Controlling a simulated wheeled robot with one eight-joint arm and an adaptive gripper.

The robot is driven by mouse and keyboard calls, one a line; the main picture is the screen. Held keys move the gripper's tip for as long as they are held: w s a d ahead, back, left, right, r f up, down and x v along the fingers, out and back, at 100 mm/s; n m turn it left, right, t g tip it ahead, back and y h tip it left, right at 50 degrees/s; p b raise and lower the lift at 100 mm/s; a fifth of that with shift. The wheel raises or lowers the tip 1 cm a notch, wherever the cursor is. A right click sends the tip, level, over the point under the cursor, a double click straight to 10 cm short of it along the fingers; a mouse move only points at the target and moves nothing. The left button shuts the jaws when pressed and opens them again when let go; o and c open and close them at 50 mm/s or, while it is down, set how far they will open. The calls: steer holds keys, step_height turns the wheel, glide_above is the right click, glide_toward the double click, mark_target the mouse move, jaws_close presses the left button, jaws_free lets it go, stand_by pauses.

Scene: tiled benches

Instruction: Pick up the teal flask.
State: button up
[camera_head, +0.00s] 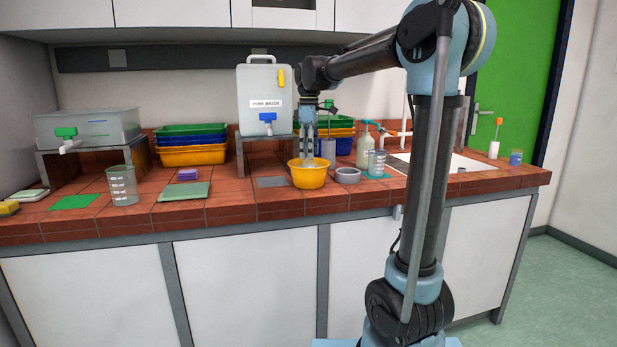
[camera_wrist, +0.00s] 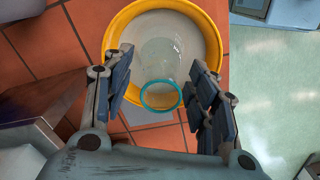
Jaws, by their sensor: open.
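The teal flask (camera_wrist: 162,78) is clear with a teal ring at its mouth. In the wrist view it stands inside a yellow bowl (camera_wrist: 217,42), its mouth toward the camera. My gripper (camera_wrist: 163,68) is open, with one finger on each side of the flask and a visible gap to both. In the head view my gripper (camera_head: 308,155) reaches down over the yellow bowl (camera_head: 308,180) on the tiled bench. The flask is mostly hidden by the fingers and the bowl wall there.
A water container (camera_head: 265,85) on a stand is behind left. Stacked crates (camera_head: 192,155) and a graduated beaker (camera_head: 122,185) stand further left. Front tiles are mostly clear.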

steer(key=shift+f, duration=0.25)
jaws_close()
